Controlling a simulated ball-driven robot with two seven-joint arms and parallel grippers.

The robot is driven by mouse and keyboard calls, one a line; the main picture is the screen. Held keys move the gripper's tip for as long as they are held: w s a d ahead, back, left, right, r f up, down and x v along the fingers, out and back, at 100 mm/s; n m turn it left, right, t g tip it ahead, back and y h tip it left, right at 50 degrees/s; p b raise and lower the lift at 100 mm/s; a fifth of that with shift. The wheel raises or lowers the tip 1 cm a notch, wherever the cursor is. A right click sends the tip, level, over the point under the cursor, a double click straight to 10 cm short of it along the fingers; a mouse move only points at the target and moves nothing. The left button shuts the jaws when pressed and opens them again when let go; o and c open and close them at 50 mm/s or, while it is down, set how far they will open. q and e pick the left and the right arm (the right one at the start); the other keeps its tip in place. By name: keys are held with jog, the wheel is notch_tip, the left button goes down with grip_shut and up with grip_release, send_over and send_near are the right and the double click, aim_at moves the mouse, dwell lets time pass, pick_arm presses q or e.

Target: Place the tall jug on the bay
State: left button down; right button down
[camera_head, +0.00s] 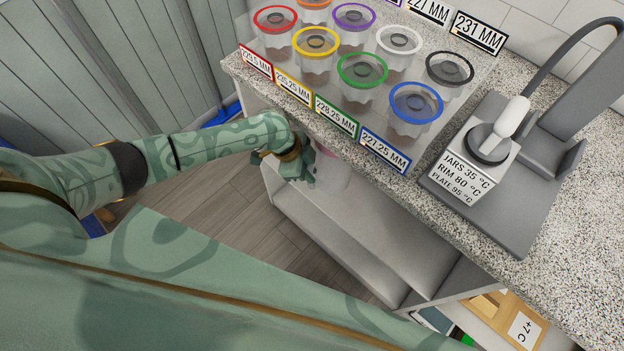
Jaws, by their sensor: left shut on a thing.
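My left gripper (309,168) is at the front of the open white shelf unit, just below the counter edge. It is shut on a pale, pinkish-white upright vessel (333,176), which looks like the tall jug. The counter edge and my gripper hide much of the jug, so its full shape does not show. The open white shelf (345,235) lies below it; I cannot tell for certain whether this is the bay. My right gripper is not in view.
The speckled counter (560,240) overhangs the shelf. On it stand a clear rack of ribbed jars with coloured rims, such as a blue-rimmed jar (415,105), and a grey device (490,150). The wooden floor (245,225) is clear.

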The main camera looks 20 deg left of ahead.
pick_arm(q)
jog(key=f+b, duration=0.1)
jog(key=f, duration=0.1)
jog(key=f+b, duration=0.1)
jog(key=f, duration=0.1)
jog(key=w+f+b, duration=0.1)
jog(key=f, duration=0.1)
jog(key=shift+d, duration=0.15)
jog(key=shift+r, duration=0.1)
jog(key=c, duration=1.4)
grip_release()
jog(key=shift+o, duration=0.2)
jog(key=p+v, duration=0.3)
jog(key=v, duration=0.4)
jog(key=shift+r, duration=0.3)
jog(key=shift+s, duration=0.15)
